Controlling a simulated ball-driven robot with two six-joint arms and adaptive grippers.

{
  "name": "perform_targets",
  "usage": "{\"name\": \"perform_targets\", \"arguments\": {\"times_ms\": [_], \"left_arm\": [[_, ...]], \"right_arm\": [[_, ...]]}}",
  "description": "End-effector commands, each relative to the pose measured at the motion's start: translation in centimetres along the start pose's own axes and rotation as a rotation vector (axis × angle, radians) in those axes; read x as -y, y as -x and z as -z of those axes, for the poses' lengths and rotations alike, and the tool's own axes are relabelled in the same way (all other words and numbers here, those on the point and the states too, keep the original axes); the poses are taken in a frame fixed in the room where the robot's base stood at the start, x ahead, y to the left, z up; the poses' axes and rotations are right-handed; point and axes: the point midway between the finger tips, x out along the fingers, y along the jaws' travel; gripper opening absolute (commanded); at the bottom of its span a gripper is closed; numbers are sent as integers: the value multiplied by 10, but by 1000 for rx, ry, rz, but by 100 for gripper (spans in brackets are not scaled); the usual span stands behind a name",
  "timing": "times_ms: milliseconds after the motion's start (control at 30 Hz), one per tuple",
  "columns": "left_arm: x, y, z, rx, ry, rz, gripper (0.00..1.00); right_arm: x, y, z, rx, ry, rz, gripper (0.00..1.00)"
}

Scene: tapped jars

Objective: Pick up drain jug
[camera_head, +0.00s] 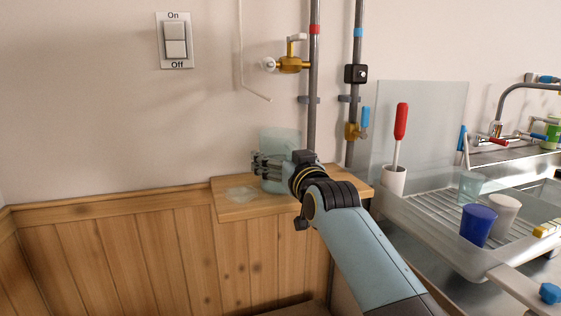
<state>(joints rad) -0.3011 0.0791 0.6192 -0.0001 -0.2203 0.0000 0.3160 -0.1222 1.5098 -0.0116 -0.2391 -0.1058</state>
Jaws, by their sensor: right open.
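A translucent, pale greenish jug (279,138) stands on the small wooden shelf (245,208) against the wall. My right gripper (262,165) is in front of it, and its fingers overlap the jug's middle in the camera_head view. The jaws are open. I cannot tell whether the fingers touch the jug or surround it. The jug's middle and right side are hidden by the gripper and wrist. My left gripper is not in view.
Pipes with a brass tap (292,65) and a blue-handled valve (364,118) run down the wall behind. To the right are a red-handled brush (400,121), a drying rack with a blue cup (478,225), and a sink tap. A wet-looking patch (242,193) lies on the shelf's left.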

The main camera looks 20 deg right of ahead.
Motion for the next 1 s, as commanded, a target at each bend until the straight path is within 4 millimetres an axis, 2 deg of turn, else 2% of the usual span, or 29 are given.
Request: {"name": "perform_targets", "arguments": {"times_ms": [100,300,867,1000], "left_arm": [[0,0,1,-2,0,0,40],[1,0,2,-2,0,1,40],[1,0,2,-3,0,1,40],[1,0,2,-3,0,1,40]], "right_arm": [[0,-7,-1,2,0,0,100],[0,-7,-1,1,-1,0,99],[0,-7,-1,1,0,0,25],[0,-7,2,-4,-1,0,25]]}}
